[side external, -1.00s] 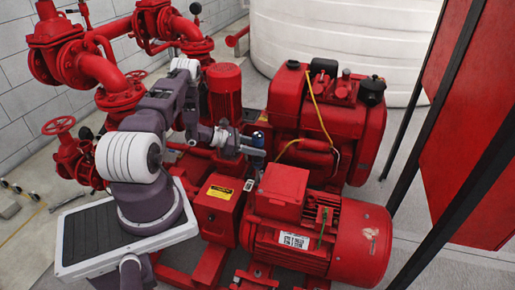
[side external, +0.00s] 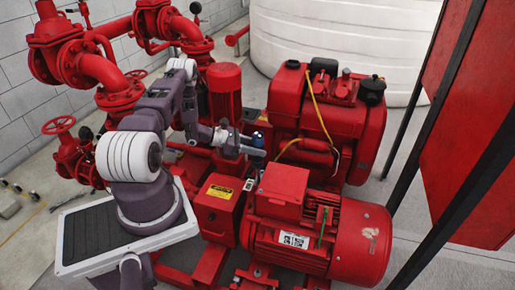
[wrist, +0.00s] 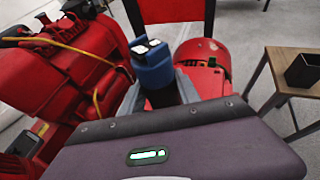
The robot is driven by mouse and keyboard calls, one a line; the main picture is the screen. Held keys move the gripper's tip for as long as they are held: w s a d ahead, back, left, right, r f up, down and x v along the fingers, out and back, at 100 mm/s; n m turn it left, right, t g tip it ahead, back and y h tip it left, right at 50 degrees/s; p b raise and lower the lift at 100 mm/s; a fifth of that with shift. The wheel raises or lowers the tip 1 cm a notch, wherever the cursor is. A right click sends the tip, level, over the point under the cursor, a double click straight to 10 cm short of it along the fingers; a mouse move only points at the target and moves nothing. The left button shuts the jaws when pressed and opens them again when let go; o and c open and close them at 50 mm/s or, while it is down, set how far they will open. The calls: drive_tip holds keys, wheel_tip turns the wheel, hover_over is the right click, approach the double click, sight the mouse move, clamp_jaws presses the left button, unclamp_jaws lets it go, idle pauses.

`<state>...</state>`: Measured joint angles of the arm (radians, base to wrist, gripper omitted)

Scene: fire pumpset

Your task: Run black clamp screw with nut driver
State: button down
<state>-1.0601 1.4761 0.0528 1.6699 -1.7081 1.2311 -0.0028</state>
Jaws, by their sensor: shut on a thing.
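My gripper (side external: 257,150) is shut on a blue tool (side external: 258,139), which looks like the nut driver's handle. It stands roughly upright above the gap between the red engine and the red motor. In the wrist view the blue handle (wrist: 152,64) rises beyond my gripper's housing, with a black and white top.
The red engine (side external: 318,115) with yellow cables stands behind my gripper, and the red motor (side external: 345,240) in front. A red box with a yellow label (side external: 219,193) is near my arm. In the wrist view a wooden table (wrist: 290,88) carries a black bin (wrist: 303,68).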

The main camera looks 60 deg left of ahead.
sight(260, 134)
idle(0.3)
drive_tip(key=shift+r, duration=3.05)
